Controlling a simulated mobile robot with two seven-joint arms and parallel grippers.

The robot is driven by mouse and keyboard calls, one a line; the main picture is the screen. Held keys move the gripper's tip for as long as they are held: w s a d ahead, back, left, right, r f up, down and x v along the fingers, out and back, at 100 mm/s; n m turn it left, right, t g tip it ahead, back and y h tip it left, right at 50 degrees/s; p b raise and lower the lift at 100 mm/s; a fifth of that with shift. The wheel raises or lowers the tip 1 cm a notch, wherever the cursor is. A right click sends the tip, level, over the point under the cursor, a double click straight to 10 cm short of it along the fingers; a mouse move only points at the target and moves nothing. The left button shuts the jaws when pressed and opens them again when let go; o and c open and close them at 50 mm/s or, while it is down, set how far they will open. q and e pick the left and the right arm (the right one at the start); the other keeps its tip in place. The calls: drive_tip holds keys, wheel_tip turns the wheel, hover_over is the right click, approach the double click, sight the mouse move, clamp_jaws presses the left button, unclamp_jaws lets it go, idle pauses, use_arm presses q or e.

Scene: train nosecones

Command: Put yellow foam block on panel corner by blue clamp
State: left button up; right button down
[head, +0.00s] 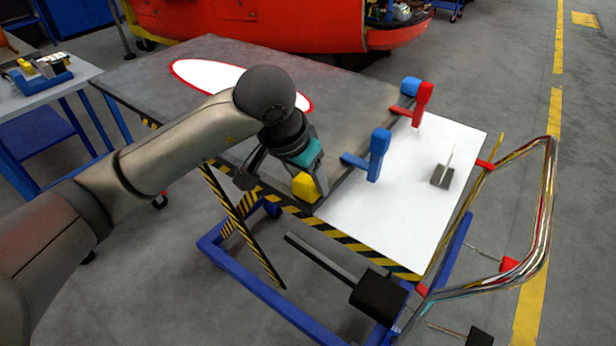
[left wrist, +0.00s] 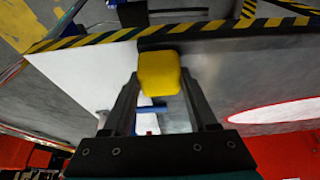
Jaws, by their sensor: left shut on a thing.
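My left gripper (head: 313,184) is shut on the yellow foam block (head: 304,188), at the near edge of the work table by the seam between grey and white surfaces. In the left wrist view the block (left wrist: 159,72) sits between the two fingertips. I cannot tell whether it touches the panel. The blue clamp (head: 378,155) stands on the panel to the right of the gripper, and part of it shows between the fingers in the left wrist view (left wrist: 151,108). The grey panel (head: 345,105) has a white oval outlined in red. My right gripper is not in view.
The white surface (head: 400,220) is mostly clear, with a small grey tool (head: 441,177) on it. A chrome handle (head: 540,220) rises at right. A side table (head: 80,77) stands at left.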

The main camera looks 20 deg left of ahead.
use_arm(q)
drive_tip(key=shift+f, duration=0.15)
drive_tip(key=o, duration=1.3)
drive_tip(key=shift+r, duration=0.45)
drive_tip(key=p+v, duration=0.1)
drive_tip(key=v, duration=1)
drive_tip(key=shift+s+r+p, duration=0.1)
drive_tip(key=shift+r+p, duration=0.15)
drive_tip(key=shift+p, duration=0.1)
